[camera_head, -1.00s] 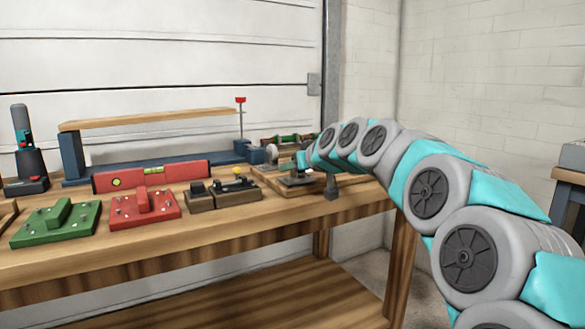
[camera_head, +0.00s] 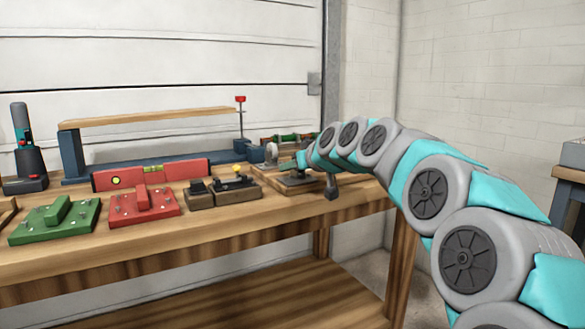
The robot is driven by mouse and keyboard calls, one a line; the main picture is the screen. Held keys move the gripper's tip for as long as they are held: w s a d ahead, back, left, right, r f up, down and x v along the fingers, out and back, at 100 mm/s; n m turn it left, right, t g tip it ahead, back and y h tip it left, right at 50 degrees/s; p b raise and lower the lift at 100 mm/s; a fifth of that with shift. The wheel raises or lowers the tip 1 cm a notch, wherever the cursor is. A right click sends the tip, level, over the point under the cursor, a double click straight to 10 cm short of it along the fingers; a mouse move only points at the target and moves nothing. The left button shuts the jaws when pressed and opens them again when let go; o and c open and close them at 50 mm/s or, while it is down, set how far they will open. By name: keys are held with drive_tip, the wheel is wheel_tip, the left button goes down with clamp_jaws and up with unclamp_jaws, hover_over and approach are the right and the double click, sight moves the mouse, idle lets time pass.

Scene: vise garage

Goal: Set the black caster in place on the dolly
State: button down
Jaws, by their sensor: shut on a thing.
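A flat wooden board (camera_head: 262,171), seemingly the dolly, lies at the right end of the workbench. A dark, flat-based piece (camera_head: 297,181), which looks like the black caster, is at the board's right part, directly below my gripper (camera_head: 303,163). My gripper is shut on it from above. The fingers are small and partly hidden by my arm. The caster's base looks low over or against the board; I cannot tell whether it touches or is seated. A grey round part (camera_head: 271,153) stands at the board's back.
To the left on the workbench (camera_head: 200,230) are a dark brown block fixture (camera_head: 235,194), a red plate (camera_head: 160,207), a green plate (camera_head: 35,230) and a red level (camera_head: 112,180). A blue clamp frame (camera_head: 72,155) stands behind. A dark bracket-like part (camera_head: 332,188) shows near the front edge.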

idle(0.3)
drive_tip(key=c, duration=0.5)
unclamp_jaws()
drive_tip(key=shift+c, duration=0.2)
drive_tip(key=shift+o, duration=0.2)
drive_tip(key=shift+o, duration=1.4)
drive_tip(key=shift+r+p, duration=1.5)
drive_tip(key=shift+r, duration=2)
